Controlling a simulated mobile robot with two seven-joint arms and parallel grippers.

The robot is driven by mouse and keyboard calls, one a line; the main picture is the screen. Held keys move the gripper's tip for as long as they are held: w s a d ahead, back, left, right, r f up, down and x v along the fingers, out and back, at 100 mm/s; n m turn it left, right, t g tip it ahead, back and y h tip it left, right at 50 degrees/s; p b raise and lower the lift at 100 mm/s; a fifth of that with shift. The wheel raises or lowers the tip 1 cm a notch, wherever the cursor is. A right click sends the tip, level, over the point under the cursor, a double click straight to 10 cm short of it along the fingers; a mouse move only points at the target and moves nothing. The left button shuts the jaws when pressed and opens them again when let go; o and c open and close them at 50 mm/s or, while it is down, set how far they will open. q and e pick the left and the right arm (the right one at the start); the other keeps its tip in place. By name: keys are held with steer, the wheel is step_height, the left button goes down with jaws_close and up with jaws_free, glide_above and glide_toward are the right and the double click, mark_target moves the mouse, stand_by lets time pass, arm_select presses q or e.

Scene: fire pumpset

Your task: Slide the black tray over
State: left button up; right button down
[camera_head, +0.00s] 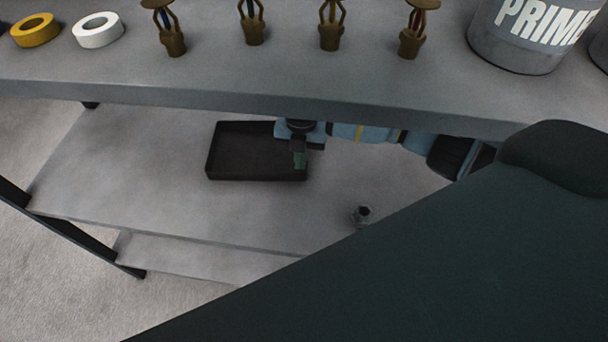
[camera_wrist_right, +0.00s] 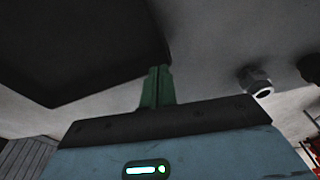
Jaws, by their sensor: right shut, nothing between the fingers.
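The black tray (camera_head: 250,152) is shallow, rectangular and looks empty. It lies on the middle shelf under the upper shelf. My right gripper (camera_head: 300,160) is at the tray's right end, with its green fingers together and nothing between them. In the right wrist view the tray (camera_wrist_right: 85,45) fills the upper left, and the shut fingers (camera_wrist_right: 157,84) stand close beside its edge. I cannot tell whether they touch it. My left gripper is in neither view.
A metal nut-like fitting (camera_head: 362,214) stands on the shelf (camera_head: 120,160) right of the tray; it also shows in the right wrist view (camera_wrist_right: 256,82). The shelf left of the tray is clear. The upper shelf (camera_head: 300,95) holds tape rolls, several brass sprinkler heads and a primer can (camera_head: 525,35).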

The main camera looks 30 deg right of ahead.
steer(key=s+a+r+p, duration=0.1)
steer(key=s+a+r, duration=0.15)
steer(key=s, duration=0.45)
steer(key=s+a+r, duration=0.2)
steer(key=s+a, duration=0.1)
steer(key=s, duration=0.5)
steer(key=s+a+f+m+t+y, duration=0.1)
steer(key=s+a+f+m+y, duration=0.35)
steer(key=s+m, duration=0.65)
steer(key=s+d+f+m+t+h, duration=0.1)
steer(key=s+d+f+m+h, duration=0.1)
steer(key=s+d+f+m, duration=0.35)
steer(key=s+d+f+m+t+h, duration=0.1)
steer(key=s+d+f+m+h, duration=0.15)
steer(key=s+m, duration=0.5)
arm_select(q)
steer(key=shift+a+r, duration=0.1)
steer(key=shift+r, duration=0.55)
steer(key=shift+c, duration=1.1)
arm_select(e)
step_height(320, 180, down, 6)
steer(key=w+d+m+t, duration=0.1)
steer(key=m+t, duration=0.2)
steer(key=t, duration=0.3)
steer(key=shift+w+d+f+y, duration=0.2)
steer(key=shift+w+y, duration=0.1)
steer(key=shift+w, duration=0.1)
